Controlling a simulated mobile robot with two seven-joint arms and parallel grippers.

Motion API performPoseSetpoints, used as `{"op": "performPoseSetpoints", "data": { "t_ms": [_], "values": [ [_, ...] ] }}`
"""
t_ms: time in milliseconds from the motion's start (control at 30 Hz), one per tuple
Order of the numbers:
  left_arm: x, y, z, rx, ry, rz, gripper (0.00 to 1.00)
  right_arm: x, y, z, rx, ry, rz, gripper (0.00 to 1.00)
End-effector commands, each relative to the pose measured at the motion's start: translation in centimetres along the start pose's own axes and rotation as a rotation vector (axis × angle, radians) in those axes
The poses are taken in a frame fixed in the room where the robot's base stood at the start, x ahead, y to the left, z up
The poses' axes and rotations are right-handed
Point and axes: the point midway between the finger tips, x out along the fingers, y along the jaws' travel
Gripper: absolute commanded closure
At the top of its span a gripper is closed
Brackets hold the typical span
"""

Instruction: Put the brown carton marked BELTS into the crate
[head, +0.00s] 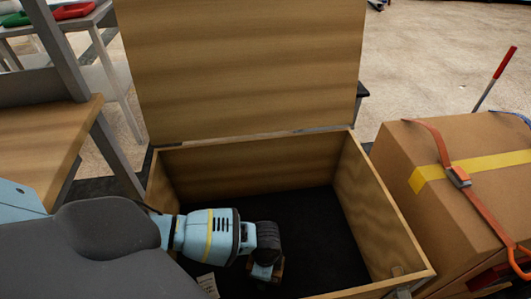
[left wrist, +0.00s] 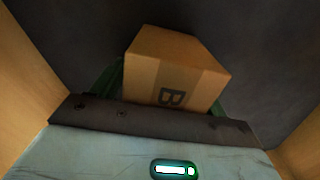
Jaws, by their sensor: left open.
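The wooden crate (head: 405,245) stands open in the head view, its lid raised at the back. My left gripper (head: 266,270) reaches down inside it, over the dark floor. The brown carton (left wrist: 175,65) shows in the left wrist view just beyond the gripper's palm, with a letter B visible and the rest of the marking hidden. Green fingers show on both sides of it, and the gripper is open. In the head view only a small brown edge of the carton (head: 280,266) shows beside the gripper. I cannot tell whether the carton touches the crate floor.
The raised lid (head: 245,65) rises behind the crate. A large strapped cardboard box (head: 425,150) stands close to the crate's right side. A wooden bench (head: 45,130) with a grey frame is at the left. The crate's dark floor (head: 315,215) is clear right of my gripper.

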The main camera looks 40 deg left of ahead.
Motion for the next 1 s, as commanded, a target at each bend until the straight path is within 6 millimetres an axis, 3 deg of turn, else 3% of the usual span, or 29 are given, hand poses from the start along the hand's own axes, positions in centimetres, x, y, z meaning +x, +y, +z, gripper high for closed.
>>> {"op": "performPoseSetpoints", "data": {
  "t_ms": [600,800,1000],
  "values": [
    [-10.6,-0.1,-0.1,0.001,0.002,-0.002,0.26,-2.9,-1.1,-2.7,-0.004,0.034,-0.012,0.64],
    [-11.9,-0.1,0.0,0.001,0.0,0.0,0.26,-3.2,-1.1,-3.0,-0.003,0.038,-0.011,0.64],
    [-12.1,0.0,0.0,0.0,-0.001,0.001,0.26,-3.1,-1.0,-3.1,-0.002,0.042,-0.009,0.64]
  ]
}}
